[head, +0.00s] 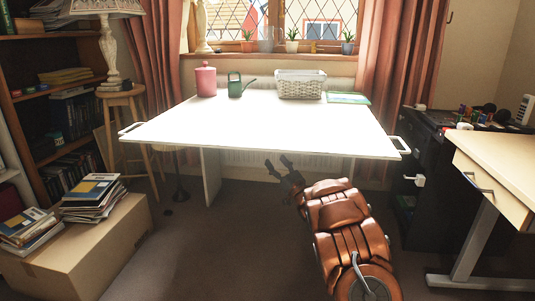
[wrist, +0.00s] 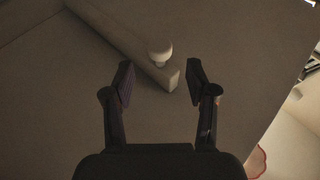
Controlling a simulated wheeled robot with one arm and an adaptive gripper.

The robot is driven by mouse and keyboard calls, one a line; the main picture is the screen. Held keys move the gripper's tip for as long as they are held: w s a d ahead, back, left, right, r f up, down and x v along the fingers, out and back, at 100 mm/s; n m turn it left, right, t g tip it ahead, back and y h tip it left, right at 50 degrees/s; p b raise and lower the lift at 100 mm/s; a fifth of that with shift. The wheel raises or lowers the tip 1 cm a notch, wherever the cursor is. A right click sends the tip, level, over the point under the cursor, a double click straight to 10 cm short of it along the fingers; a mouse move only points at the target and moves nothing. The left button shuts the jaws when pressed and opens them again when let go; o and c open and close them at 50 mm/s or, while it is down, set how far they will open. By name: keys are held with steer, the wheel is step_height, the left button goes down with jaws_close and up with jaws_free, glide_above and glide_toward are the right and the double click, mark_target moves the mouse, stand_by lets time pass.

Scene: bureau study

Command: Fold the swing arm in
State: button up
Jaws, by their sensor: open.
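A pale bar that looks like the swing arm (wrist: 125,38) runs from the top left toward the middle of the wrist view. A round white knob (wrist: 160,49) stands near its end. My gripper (wrist: 160,82) is open, with one finger on each side of the bar's end; I cannot tell whether either touches it. In the head view my gripper (head: 277,166) is just below the front edge of the white table (head: 255,125). The bar and knob cannot be made out there, and the tabletop hides the space beneath.
A white support panel (head: 210,178) stands under the table. A pink canister (head: 206,80), green watering can (head: 235,86) and white basket (head: 300,84) stand at the table's back. A book-topped box (head: 95,235) is left, a desk (head: 495,165) right. Floor between is clear.

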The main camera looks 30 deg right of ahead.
steer(key=shift+b+x, duration=1.35)
steer(key=shift+x, duration=2.05)
jaws_close()
steer(key=shift+a, duration=0.1)
